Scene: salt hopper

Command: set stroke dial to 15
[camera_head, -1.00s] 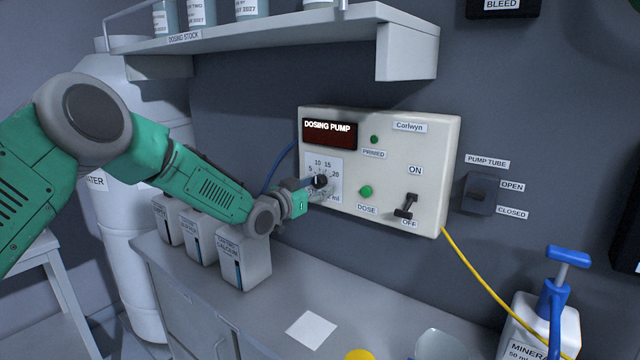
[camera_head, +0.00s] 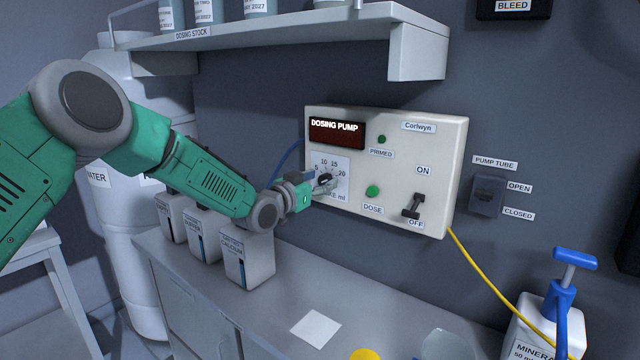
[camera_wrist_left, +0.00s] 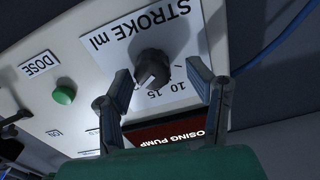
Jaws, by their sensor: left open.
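The dosing pump panel (camera_head: 440,150) hangs on the wall with a black stroke dial (camera_head: 325,179) at its lower left, on a white scale plate. In the left wrist view the dial (camera_wrist_left: 152,68) shows a light pointer mark on its lower side, toward the 10 and 15 end; the exact number cannot be read. My left gripper (camera_head: 318,186) is at the dial in the head view. In the left wrist view its fingers (camera_wrist_left: 162,84) are open, spread on either side just short of the dial, with gaps visible. My right gripper is not in view.
A green DOSE button (camera_head: 372,191) and an ON/OFF switch (camera_head: 413,206) sit right of the dial. A shelf (camera_head: 290,35) overhangs above. White containers (camera_head: 248,258) stand on the counter (camera_head: 285,305) below my left arm. A yellow cable (camera_head: 480,268) runs from the panel.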

